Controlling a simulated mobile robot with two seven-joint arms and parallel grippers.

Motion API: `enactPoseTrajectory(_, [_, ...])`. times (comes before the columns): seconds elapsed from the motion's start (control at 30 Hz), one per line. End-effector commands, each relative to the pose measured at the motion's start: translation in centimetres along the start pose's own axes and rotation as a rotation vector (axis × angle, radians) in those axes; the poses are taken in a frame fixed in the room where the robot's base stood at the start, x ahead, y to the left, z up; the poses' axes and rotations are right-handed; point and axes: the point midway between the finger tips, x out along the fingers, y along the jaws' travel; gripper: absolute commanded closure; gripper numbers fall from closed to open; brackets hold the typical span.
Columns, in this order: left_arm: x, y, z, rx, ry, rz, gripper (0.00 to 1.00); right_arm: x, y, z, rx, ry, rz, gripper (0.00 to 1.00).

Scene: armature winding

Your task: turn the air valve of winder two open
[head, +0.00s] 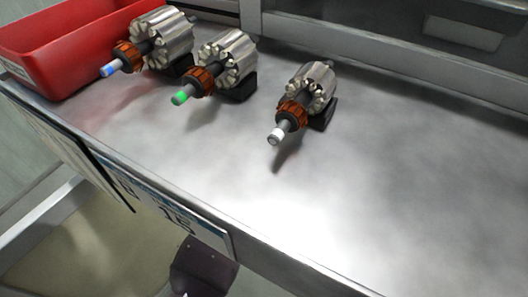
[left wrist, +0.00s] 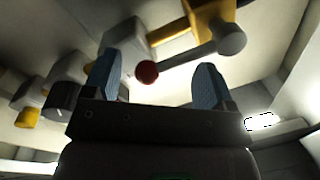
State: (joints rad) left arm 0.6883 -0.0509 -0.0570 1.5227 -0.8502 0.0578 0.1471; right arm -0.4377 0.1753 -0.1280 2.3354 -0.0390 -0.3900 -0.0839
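In the left wrist view, my left gripper (left wrist: 157,82) shows two blue fingers standing apart, so it is open. A red ball knob (left wrist: 147,72) appears in the gap between the fingertips, nearer the left finger. I see no clear contact and cannot tell its depth. The knob ends a grey lever (left wrist: 188,55) that runs right to a grey round hub (left wrist: 231,39). A yellow valve body (left wrist: 208,14) sits above the lever. Which winder this valve belongs to does not show. The head view shows neither the valve nor a gripper. My right gripper is in neither view.
More grey and yellow fittings (left wrist: 62,95) stand at the left of the wrist view. In the head view, several armatures with blue, green and white (head: 290,118) shaft tips lie on a metal bench (head: 400,190). A red bin (head: 60,45) stands at the back left.

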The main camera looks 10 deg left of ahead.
Motion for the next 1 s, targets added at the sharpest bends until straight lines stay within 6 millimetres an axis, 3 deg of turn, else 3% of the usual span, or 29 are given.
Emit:
enactPoseTrajectory(0.2, [-2.5, -0.2, -0.2, -0.001, 0.001, -0.002, 0.23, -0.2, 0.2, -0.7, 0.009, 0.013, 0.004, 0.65])
enactPoseTrajectory(0.63, [-8.8, -0.2, -0.1, -0.001, -0.001, -0.003, 0.23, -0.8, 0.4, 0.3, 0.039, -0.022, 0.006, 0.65])
enactPoseTrajectory(1.0, [-10.6, -0.1, 0.1, 0.000, -0.003, -0.002, 0.23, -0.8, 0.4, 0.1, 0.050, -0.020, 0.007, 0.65])
